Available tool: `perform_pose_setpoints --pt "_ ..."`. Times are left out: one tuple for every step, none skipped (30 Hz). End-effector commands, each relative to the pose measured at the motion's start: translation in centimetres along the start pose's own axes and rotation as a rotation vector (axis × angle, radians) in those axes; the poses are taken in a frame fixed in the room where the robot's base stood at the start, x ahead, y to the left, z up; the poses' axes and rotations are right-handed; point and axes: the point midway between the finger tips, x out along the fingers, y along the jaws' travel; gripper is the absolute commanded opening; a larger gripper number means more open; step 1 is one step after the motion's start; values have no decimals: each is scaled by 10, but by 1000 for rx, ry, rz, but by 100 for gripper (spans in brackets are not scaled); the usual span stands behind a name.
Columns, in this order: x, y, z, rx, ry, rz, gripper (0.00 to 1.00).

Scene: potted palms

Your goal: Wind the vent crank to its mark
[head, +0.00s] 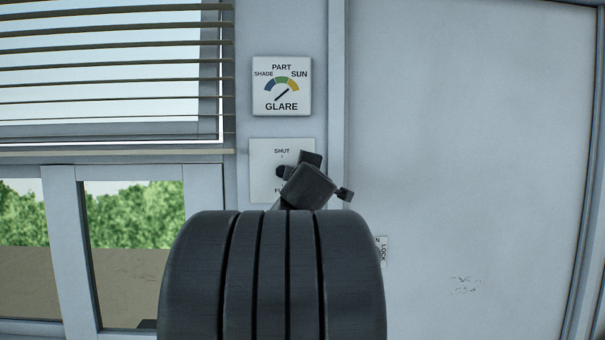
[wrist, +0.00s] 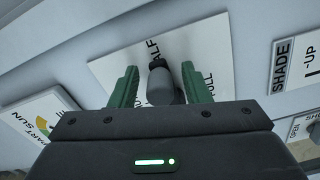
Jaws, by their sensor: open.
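In the wrist view the plate (wrist: 112,66) shows parts of "HALF" and "FULL". The crank's grey knob (wrist: 160,87) stands between the green fingers of my gripper (wrist: 159,78), which is open with a finger on either side. Whether they touch the knob I cannot tell. The crank's pointing direction is hidden.
A glare dial (head: 282,86) marked SHADE, PART and SUN has its needle up and right toward the yellow band. A blind (head: 110,72) covers the window at left. A "SHADE" plate (wrist: 283,62) shows in the wrist view.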

Motion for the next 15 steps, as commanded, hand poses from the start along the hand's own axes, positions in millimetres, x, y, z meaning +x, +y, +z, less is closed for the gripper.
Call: perform_pose_setpoints --pt "-2 0 0 0 0 1 43" --pt "-4 1 0 0 0 1 43" --pt "-8 0 0 0 0 0 43" --pt "-11 0 0 0 0 0 43" --pt "-15 1 0 0 0 1 43" --pt "-21 1 0 0 0 2 43" --pt "-26 1 0 0 0 1 43" --pt "-32 1 0 0 0 2 43" --pt "-39 2 0 0 0 1 43" --pt "-45 2 0 0 0 2 43" --pt "-51 2 0 0 0 2 43" --pt "-58 2 0 1 0 2 43" --pt "-64 2 -1 1 1 2 43" --pt "-70 2 -1 1 1 2 43" --pt "-77 3 -1 1 1 2 43"
